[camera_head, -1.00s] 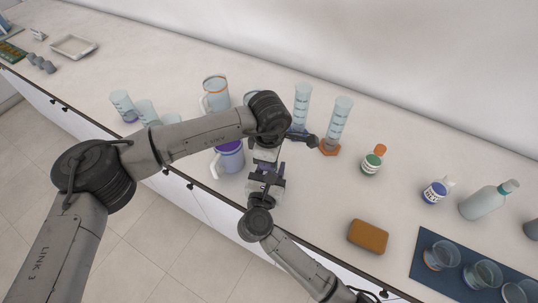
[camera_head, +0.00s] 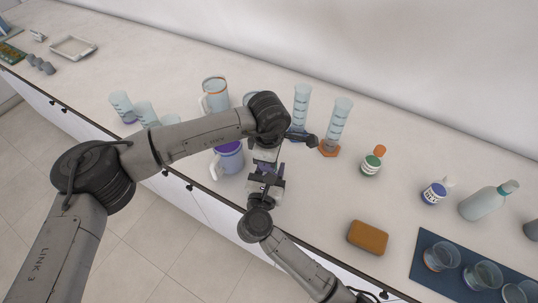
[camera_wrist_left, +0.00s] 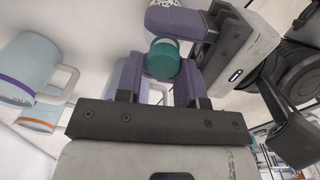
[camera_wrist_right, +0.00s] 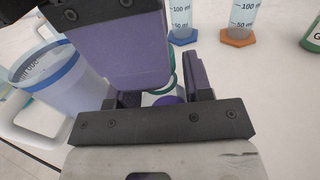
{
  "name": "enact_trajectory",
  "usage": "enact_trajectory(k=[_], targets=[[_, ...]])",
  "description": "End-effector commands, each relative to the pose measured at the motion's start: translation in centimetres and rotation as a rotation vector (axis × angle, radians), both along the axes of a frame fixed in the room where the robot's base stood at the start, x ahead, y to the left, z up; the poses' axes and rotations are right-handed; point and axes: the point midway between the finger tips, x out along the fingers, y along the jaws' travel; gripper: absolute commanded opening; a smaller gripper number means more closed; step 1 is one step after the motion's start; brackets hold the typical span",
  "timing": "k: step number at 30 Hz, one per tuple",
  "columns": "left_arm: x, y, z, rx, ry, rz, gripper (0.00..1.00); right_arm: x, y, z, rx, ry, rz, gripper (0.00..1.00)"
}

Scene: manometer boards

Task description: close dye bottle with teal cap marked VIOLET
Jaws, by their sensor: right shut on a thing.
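The teal cap (camera_wrist_left: 163,58) sits between the fingertips of my left gripper (camera_wrist_left: 161,72), which appears shut on it. My right gripper (camera_wrist_right: 168,92) is shut on the dye bottle, whose violet part (camera_wrist_right: 168,100) shows between the fingers. In the head view my right gripper (camera_head: 267,181) is just below the left one. A sliver of the bottle's white label (camera_wrist_left: 172,3) shows in the left wrist view. The marking VIOLET is not readable; the left finger hides much of the bottle.
Two measuring cylinders (camera_head: 301,105) (camera_head: 338,122) stand behind.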

Motion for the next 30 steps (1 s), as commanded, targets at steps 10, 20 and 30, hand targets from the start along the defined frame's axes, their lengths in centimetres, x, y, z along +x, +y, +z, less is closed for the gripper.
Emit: enact_trajectory(k=[10, 20, 30], targets=[[-0.9, 0.4, -2.9, 0.023, 0.037, 0.003, 0.38, 0.3, 0.0, 0.7, 0.019, -0.018, -0.002, 0.04], [-1.0, 0.4, -0.9, 0.025, 0.039, 0.000, 0.38, 0.3, 0.0, 0.7, 0.018, -0.018, -0.003, 0.04], [-1.1, 0.4, 1.6, 0.025, 0.039, -0.005, 0.38, 0.2, -0.2, 0.4, 0.009, -0.008, -0.005, 0.00]])
